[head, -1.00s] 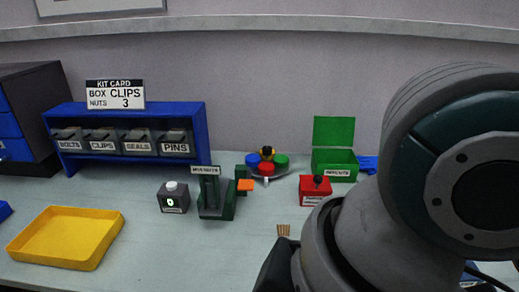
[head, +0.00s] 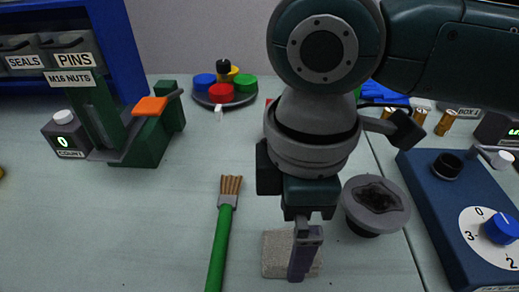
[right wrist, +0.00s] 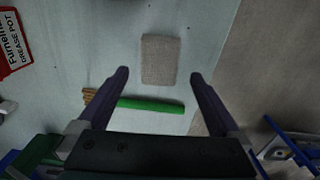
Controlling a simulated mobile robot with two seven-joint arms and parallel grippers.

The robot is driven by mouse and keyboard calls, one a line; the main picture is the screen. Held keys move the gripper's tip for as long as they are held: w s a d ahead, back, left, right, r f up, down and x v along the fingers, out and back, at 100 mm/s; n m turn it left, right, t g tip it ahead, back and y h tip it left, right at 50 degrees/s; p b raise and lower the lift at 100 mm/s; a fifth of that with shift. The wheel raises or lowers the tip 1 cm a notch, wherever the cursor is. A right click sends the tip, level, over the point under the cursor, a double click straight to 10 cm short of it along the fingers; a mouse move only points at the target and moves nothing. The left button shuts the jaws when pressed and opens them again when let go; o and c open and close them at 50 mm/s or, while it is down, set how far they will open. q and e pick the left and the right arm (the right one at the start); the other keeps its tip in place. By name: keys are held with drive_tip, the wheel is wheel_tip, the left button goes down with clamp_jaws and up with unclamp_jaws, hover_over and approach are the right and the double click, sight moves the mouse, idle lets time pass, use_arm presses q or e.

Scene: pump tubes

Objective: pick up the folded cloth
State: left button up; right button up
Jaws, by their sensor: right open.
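The folded cloth is a small grey-beige rectangle (head: 275,262) lying flat on the table in the lower middle of the head view. My right gripper (head: 303,262) points down over it and hides part of it. In the right wrist view the cloth (right wrist: 159,58) lies ahead, in line with the gap between the two spread fingers (right wrist: 159,75). The fingers are apart and nothing is held between them. My left gripper is not in view.
A brush with a green handle (head: 219,245) lies left of the cloth. A grey round dark-topped object (head: 376,207) stands close on its right. A blue box with a dial (head: 440,210) stands further right.

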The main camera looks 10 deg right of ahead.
sight(291, 245)
wheel_tip(291, 245, down, 5)
drive_tip(key=shift+d+r+b, duration=0.1)
drive_tip(key=shift+d+b, duration=0.05)
drive_tip(key=shift+b, duration=0.25)
drive_tip(key=c, duration=1.3)
